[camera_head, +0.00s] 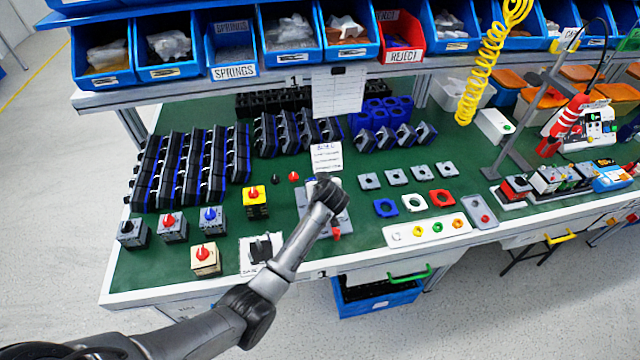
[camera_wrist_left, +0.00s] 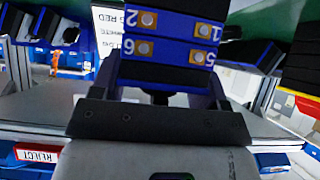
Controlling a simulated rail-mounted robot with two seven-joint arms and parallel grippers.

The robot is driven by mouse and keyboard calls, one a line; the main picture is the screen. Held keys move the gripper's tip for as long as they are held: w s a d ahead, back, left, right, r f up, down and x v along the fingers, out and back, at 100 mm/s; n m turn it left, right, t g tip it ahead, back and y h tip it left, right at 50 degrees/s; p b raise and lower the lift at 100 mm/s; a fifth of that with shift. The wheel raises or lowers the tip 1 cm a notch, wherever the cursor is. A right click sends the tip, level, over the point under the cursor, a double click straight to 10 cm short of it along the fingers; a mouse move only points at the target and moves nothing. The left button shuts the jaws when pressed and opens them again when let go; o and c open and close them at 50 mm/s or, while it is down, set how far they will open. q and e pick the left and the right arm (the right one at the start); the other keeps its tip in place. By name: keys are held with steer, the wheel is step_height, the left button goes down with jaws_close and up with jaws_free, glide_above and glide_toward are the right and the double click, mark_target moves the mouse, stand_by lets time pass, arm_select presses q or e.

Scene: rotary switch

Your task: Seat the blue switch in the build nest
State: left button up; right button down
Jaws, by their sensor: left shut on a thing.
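My left gripper (camera_head: 329,196) is over the front middle of the green bench, seen from behind with its fingers hidden in the head view. In the left wrist view the gripper (camera_wrist_left: 160,95) is shut on a blue and black switch block (camera_wrist_left: 170,45) with numbered brass terminals. The head view hides this block behind the wrist. The build nest (camera_head: 312,224) is a grey plate largely covered by my wrist. A small red piece (camera_head: 337,234) shows at its front. I cannot tell whether the block touches the nest. My right gripper is not in view.
A grey switch with a blue knob (camera_head: 211,217) and a yellow one with a red knob (camera_head: 255,199) stand to the left. Rows of blue-black blocks (camera_head: 190,165) fill the back left. A printed card (camera_head: 326,158) stands behind the gripper.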

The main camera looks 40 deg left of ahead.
arm_select(q)
steer(key=shift+f, duration=0.4)
steer(key=o, duration=1.2)
steer(key=r, duration=0.3)
steer(key=r+p, duration=0.1)
steer(key=shift+d+r, duration=0.3)
steer(key=shift+r, duration=0.05)
steer(key=d+r+p, duration=0.1)
steer(key=d+r, duration=0.5)
steer(key=d, duration=0.5)
steer(key=shift+r, duration=0.2)
steer(key=shift+w, duration=0.1)
